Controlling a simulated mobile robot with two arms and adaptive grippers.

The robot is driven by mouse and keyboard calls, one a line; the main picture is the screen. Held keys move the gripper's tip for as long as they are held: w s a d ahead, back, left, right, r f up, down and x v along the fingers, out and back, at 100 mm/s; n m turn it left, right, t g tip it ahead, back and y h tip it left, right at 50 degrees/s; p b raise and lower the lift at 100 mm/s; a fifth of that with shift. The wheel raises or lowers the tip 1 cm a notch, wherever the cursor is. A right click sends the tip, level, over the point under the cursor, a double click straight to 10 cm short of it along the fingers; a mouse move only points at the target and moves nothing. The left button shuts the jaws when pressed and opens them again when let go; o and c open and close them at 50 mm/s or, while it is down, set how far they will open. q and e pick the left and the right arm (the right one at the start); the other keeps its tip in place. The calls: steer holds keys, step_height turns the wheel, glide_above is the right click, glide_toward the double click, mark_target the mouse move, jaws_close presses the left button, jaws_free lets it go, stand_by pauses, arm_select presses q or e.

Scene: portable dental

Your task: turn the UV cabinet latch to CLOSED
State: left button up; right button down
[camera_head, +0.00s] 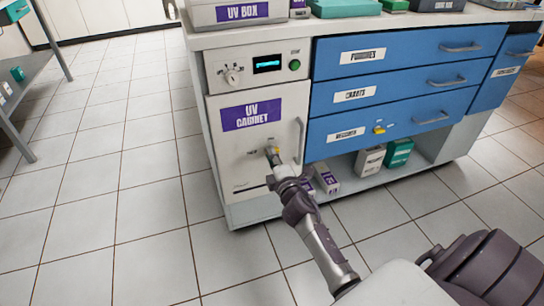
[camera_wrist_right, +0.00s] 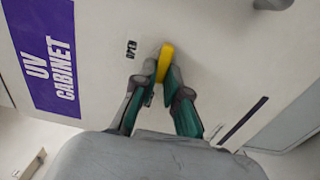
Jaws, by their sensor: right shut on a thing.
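The UV cabinet (camera_head: 257,170) is a pale door with a purple UV CABINET label (camera_head: 251,115) and a grey vertical handle on its right side. Its latch (camera_head: 274,151) is a small yellow piece low on the door, mostly hidden by my right gripper (camera_head: 271,156). In the right wrist view, the yellow latch (camera_wrist_right: 165,63) shows between the fingertips of my right gripper (camera_wrist_right: 162,72), which is shut on it. A small dark marking (camera_wrist_right: 131,49) is left of the latch there, too blurred to read surely. My left gripper is in neither view.
A control panel with a knob (camera_head: 232,76), a lit display and a green button sits above the door. Blue drawers (camera_head: 395,85) are to the right, over an open shelf with boxes (camera_head: 399,153). Tiled floor (camera_head: 125,190) is clear at left.

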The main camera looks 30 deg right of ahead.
stand_by(0.3)
steer(key=c, duration=1.2)
jaws_free()
steer(key=shift+s, duration=0.1)
steer(key=v, duration=1.2)
